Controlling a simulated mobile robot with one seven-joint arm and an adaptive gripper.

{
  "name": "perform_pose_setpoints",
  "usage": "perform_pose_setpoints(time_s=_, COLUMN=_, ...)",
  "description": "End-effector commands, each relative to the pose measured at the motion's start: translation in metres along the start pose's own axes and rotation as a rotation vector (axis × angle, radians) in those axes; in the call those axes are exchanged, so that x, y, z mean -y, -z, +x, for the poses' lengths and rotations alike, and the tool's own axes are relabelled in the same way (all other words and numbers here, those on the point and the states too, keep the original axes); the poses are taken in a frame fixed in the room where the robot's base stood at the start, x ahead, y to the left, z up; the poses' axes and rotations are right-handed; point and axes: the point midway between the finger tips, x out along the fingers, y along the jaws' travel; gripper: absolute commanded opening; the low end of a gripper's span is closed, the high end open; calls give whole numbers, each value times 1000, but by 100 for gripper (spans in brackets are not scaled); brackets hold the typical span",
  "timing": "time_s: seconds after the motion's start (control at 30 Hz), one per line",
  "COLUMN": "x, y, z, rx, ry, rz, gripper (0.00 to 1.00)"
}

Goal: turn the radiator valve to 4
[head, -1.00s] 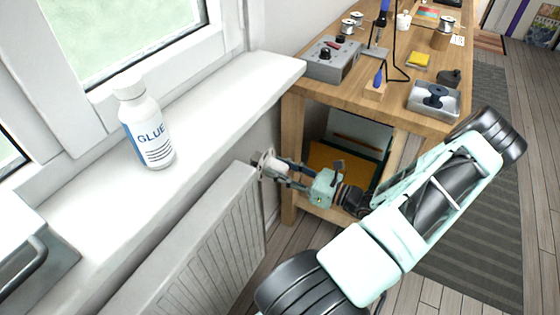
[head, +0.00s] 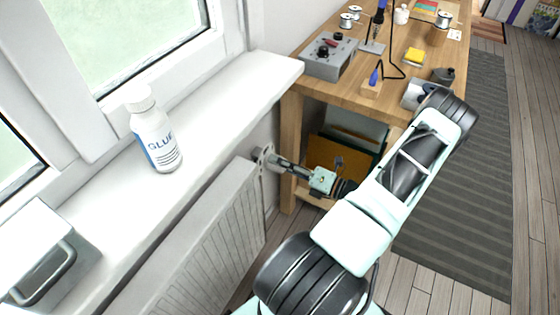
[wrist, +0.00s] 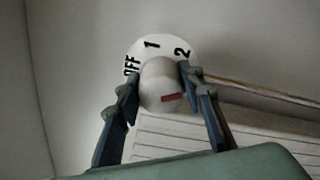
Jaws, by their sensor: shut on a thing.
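The radiator valve (head: 262,158) sits at the far top corner of the white radiator (head: 190,245). In the wrist view its pale round knob (wrist: 160,85) stands in front of a white dial plate (wrist: 150,48) that shows OFF, 1 and 2. A red mark (wrist: 172,97) on the knob points right and lies past the 2. Other numbers are hidden behind the knob and fingers. My gripper (wrist: 158,78) is shut on the knob, one dark finger on each side. In the head view my gripper (head: 283,165) reaches the valve from the right.
A window sill (head: 210,115) with a glue bottle (head: 155,135) runs above the radiator. A wooden workbench (head: 355,95) with tools and a grey box (head: 329,57) stands behind my arm. Boards (head: 345,160) lean under it. Striped rug and floor lie open at right.

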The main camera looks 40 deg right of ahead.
Motion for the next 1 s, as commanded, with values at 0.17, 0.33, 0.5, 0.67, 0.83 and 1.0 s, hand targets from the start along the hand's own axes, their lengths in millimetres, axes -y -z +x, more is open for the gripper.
perform_pose_setpoints(time_s=0.17, x=1, y=1, z=0, rx=-3, ry=2, rz=168, gripper=11)
perform_pose_setpoints(time_s=0.33, x=2, y=1, z=-1, rx=-2, ry=2, rz=328, gripper=11)
perform_pose_setpoints(time_s=0.5, x=2, y=2, z=0, rx=-3, ry=3, rz=489, gripper=11)
perform_pose_setpoints(time_s=0.67, x=3, y=2, z=0, rx=-2, ry=2, rz=642, gripper=11)
perform_pose_setpoints(time_s=0.83, x=4, y=3, z=-1, rx=-1, ry=3, rz=804, gripper=11)
perform_pose_setpoints(time_s=1.0, x=4, y=3, z=0, rx=-2, ry=3, rz=965, gripper=11)
